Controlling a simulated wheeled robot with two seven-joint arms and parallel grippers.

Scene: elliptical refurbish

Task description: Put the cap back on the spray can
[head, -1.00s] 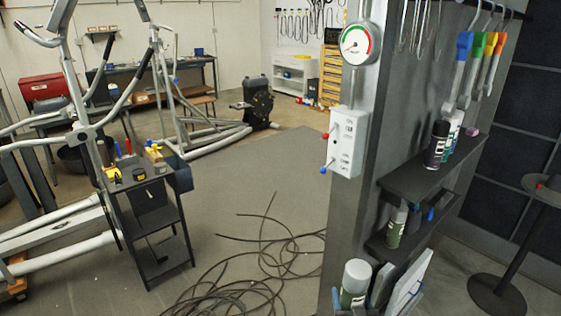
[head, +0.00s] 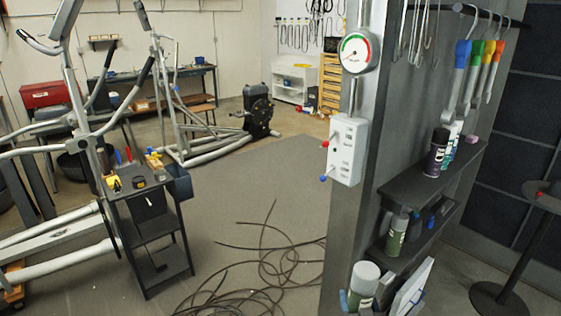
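Several spray cans stand on shelves on the right side of a grey pillar. A dark can (head: 436,152) stands on the upper shelf, with a white and blue can (head: 450,142) behind it. A green can with a grey top (head: 396,235) stands on the lower shelf. A larger can with a pale rounded top (head: 363,284) is at the bottom, partly cut off. A small pink-purple object (head: 471,139) lies at the far end of the upper shelf; I cannot tell whether it is a cap. Neither gripper is in view.
A round black stand (head: 545,198) with a small red object (head: 541,195) is at the right edge. Loose black cable (head: 265,255) lies on the floor left of the pillar. A dark tool cart (head: 150,235) and grey exercise machine frames stand on the left.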

